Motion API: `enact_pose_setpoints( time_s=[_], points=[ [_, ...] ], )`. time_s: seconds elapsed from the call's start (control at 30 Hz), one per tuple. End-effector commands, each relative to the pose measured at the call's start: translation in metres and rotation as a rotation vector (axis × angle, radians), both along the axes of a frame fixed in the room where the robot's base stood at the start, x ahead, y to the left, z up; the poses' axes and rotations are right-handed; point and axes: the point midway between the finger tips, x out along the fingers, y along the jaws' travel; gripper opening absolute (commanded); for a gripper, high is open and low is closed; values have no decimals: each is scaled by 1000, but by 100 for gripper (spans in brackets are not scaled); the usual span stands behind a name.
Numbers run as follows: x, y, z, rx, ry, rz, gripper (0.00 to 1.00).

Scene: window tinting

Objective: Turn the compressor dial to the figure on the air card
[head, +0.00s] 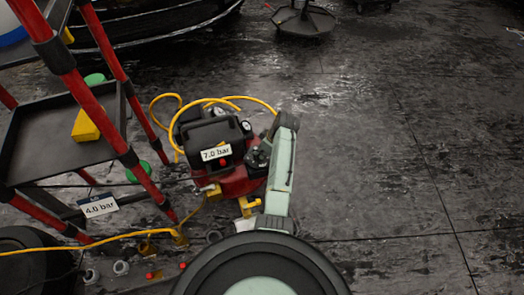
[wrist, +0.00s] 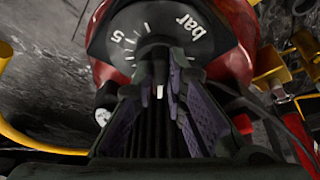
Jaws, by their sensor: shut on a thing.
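The red and black compressor (head: 238,184) stands on the dark floor left of my arm. A white card on it (head: 216,153) reads 7.0 bar. Another white card (head: 99,206) at the foot of the red-framed cart reads 4.0 bar. In the wrist view the dark dial face (wrist: 120,38) shows "bar", a 5 and white tick marks. My gripper (wrist: 160,75) is shut on the dial's black knob, in front of this face. A small white mark shows between the fingers. The fingers hide the knob's sides and part of the scale. In the head view my gripper (head: 260,155) is at the compressor's right side.
The red-framed cart (head: 70,85) with dark shelves stands close on the left, a yellow block (head: 86,127) on its shelf. A yellow hose (head: 100,240) runs along the floor to the compressor. Small fittings lie at the lower left. The floor on the right is clear.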

Motion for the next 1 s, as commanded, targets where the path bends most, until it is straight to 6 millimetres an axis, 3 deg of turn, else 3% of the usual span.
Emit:
enact_pose_setpoints(
  time_s=[0.57, 1.0],
  points=[
    [-1, 1, 1, 0, 1, -55, 0],
    [-5, 5, 3, 0, 2, -391, 0]
  ],
)
